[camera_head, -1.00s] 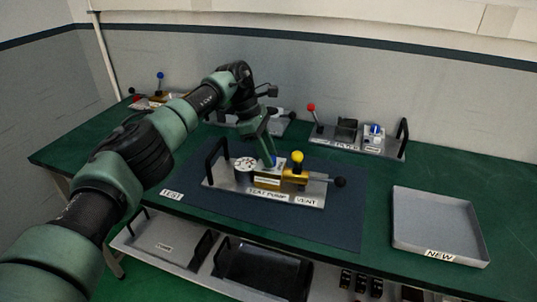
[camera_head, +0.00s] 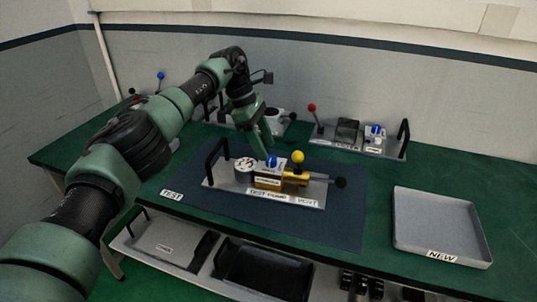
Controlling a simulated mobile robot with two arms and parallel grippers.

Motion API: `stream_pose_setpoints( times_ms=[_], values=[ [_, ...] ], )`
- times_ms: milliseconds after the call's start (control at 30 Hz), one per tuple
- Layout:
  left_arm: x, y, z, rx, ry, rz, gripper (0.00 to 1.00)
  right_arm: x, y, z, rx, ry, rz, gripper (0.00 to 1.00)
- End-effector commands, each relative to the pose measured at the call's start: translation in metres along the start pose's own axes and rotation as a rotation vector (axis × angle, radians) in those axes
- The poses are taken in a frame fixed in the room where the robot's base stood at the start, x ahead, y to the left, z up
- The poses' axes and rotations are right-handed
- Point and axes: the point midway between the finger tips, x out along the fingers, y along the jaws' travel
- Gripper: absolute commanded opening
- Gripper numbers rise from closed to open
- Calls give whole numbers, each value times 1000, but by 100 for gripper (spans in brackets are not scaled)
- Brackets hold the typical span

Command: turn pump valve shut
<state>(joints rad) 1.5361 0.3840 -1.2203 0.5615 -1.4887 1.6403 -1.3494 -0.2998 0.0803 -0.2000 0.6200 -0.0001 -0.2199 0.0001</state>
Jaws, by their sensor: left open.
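The test pump (camera_head: 266,181) sits on a grey plate on the dark blue mat. It has a white dial gauge (camera_head: 246,164), a blue valve knob (camera_head: 271,161), a yellow ball knob (camera_head: 297,157) and a lever with a black ball (camera_head: 340,183). Labels read TEST PUMP and VENT. My left gripper (camera_head: 266,150) points down just behind and above the blue knob, apart from the gauge. Its fingertips are small and partly hidden, and it holds nothing I can see. My right gripper is out of view.
A plate with a red-knobbed lever (camera_head: 312,107) stands at the back. A black handle (camera_head: 217,150) rises at the pump plate's left end. Trays sit on the shelf below.

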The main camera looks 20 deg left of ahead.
Motion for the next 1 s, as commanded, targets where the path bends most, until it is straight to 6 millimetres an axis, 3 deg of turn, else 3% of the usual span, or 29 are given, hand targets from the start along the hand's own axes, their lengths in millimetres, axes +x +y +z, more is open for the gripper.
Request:
stream_pose_setpoints(
  times_ms=[133, 300, 767, 867, 1000],
  values=[
    [-26, 0, 1, 0, 0, 2, 52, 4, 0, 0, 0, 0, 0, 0],
    [-42, 0, 1, 1, 0, -1, 52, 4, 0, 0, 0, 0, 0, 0],
    [-44, 0, 0, 1, 1, -1, 52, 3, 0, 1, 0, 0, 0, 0],
    [-51, 0, 3, 1, 0, -1, 52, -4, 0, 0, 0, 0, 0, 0],
    [-75, 0, 13, 1, 0, -1, 52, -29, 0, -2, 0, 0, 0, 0]
  ],
)
